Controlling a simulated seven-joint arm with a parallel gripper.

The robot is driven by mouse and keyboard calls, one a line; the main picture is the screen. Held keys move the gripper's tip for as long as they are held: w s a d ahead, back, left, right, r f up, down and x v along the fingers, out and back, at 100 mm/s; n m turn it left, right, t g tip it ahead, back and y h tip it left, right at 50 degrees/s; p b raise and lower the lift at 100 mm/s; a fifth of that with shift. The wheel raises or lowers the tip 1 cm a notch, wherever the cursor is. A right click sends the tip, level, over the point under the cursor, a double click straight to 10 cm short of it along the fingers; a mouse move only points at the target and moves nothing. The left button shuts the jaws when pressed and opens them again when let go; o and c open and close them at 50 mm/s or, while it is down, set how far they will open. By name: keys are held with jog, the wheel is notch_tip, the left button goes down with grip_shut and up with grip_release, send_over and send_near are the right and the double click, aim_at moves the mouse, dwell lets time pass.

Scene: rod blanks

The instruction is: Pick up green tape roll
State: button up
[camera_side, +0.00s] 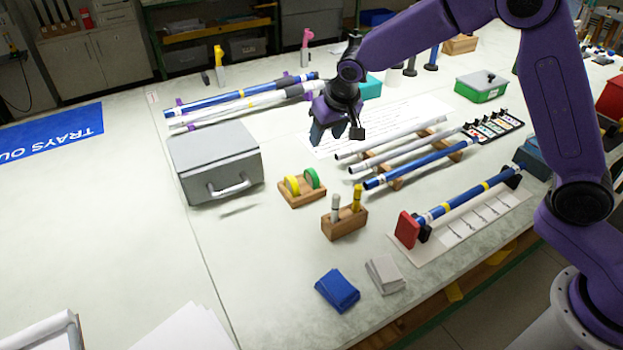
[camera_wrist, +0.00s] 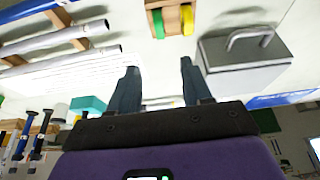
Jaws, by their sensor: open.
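The green tape roll (camera_side: 312,178) stands on edge in a small wooden holder (camera_side: 303,199), beside a yellow tape roll (camera_side: 292,185) on its left. In the wrist view the green roll (camera_wrist: 158,23) and the yellow roll (camera_wrist: 187,19) sit in the holder at the top edge, partly cut off. My gripper (camera_side: 336,132) is above the table, behind the holder and well apart from it. In the wrist view its two fingers (camera_wrist: 157,90) are spread with nothing between them.
A grey case (camera_side: 213,165) with a handle stands left of the holder. A wooden block (camera_side: 344,222) with two markers stands in front. Rods on racks (camera_side: 415,165) lie to the right, more rods behind. Blue and grey cloths (camera_side: 337,290) lie at the front.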

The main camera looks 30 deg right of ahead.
aim_at(311, 169)
jog(key=x, duration=1.7)
jog(key=shift+w+f, duration=0.2)
jog(key=shift+w, duration=0.25)
grip_shut()
